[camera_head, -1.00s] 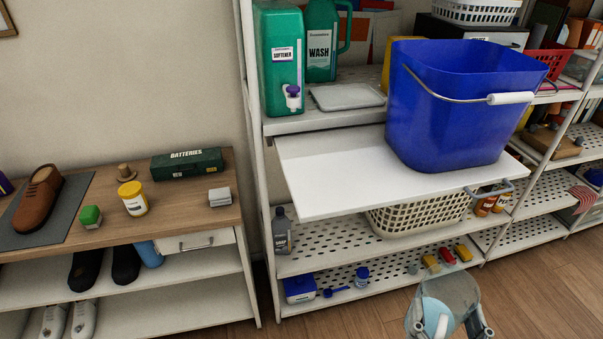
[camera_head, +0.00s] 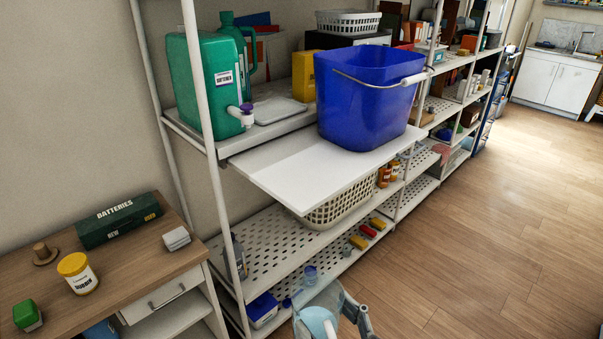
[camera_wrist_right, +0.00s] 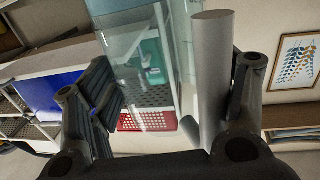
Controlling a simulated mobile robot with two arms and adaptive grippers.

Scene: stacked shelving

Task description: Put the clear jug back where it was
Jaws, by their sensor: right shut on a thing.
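The clear jug (camera_head: 303,318) is a see-through vessel at the bottom edge of the head view, in front of the lower shelves. My right gripper (camera_head: 343,312) is at its right side and holds it; the jug's lower part is cut off by the frame. In the right wrist view the jug's clear wall (camera_wrist_right: 135,55) fills the upper middle. Its grey handle (camera_wrist_right: 214,75) stands between the fingers of my right gripper (camera_wrist_right: 170,105), which is shut on it. My left gripper is not in view.
A blue bucket (camera_head: 368,110) stands on a pulled-out white board (camera_head: 290,175). A green softener jug (camera_head: 205,90) is on the shelf behind. The perforated lower shelf (camera_head: 265,235) has bare room left of the beige basket (camera_head: 330,208). Open floor (camera_head: 480,230) lies to the right.

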